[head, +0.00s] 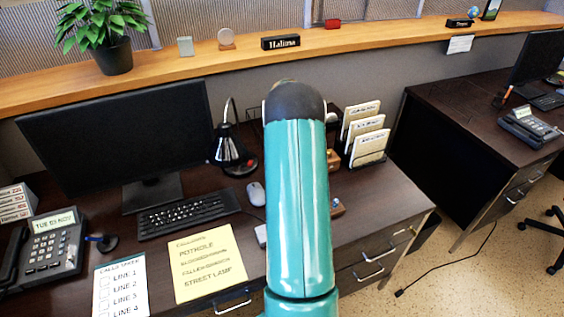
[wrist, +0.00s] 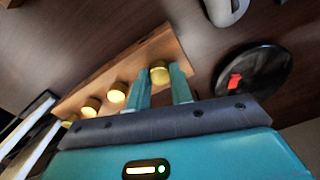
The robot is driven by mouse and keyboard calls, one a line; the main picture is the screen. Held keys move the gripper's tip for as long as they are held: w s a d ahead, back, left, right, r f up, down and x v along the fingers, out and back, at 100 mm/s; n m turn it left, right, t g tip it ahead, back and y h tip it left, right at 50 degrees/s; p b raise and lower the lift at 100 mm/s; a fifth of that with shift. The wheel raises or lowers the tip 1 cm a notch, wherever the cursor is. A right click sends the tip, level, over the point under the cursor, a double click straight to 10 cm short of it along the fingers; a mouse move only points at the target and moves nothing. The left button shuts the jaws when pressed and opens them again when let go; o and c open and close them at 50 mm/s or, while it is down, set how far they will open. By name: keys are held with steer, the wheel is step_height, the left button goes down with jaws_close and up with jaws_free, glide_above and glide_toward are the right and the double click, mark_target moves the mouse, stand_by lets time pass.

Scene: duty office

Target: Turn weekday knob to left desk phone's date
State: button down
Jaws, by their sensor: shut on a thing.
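The left desk phone (head: 50,250) stands at the left of the near desk; its display (head: 53,222) reads TUE and a date ending in NOV. A wooden block (wrist: 90,82) with a row of brass knobs shows in the wrist view. My gripper (wrist: 161,72) has its two teal fingers on either side of the end knob (wrist: 159,75), shut on it. Other knobs (wrist: 117,93) sit further left along the block. Any markings at the knobs cannot be read. In the head view my arm hides the gripper and most of the block.
A black lamp (head: 231,148), mouse (head: 256,193), keyboard (head: 188,212) and monitor (head: 120,135) stand left of my arm. A file rack (head: 368,150) stands right of it. In the wrist view a round black base (wrist: 250,85) with a red switch is close to the fingers.

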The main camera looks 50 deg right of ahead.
stand_by(0.3)
steer(key=c, duration=1.2)
jaws_free()
steer(key=shift+c, duration=0.2)
steer(key=shift+r, duration=0.1)
step_height(320, 180, up, 14)
steer(key=shift+f, duration=0.2)
